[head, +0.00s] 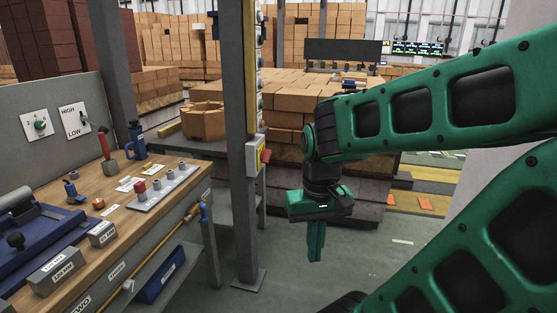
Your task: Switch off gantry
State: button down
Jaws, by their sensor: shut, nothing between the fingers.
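No label reading gantry is legible, so I cannot tell which control is the gantry's.
The grey post (246,210) stands between the workbench and my gripper. The wooden workbench (125,175) holds a strip of buttons (165,185), labelled blocks and a blue tool. Stacked bricks (270,100) fill the back. The floor (300,285) below my gripper is clear.

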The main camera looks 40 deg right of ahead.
aim_at(266, 155)
jog(key=z, duration=0.9)
jog(key=i, duration=0.5)
jog(key=u, duration=0.05)
jog(key=k, duration=0.5)
jog(key=z, duration=0.5)
jog(key=i, duration=1.05)
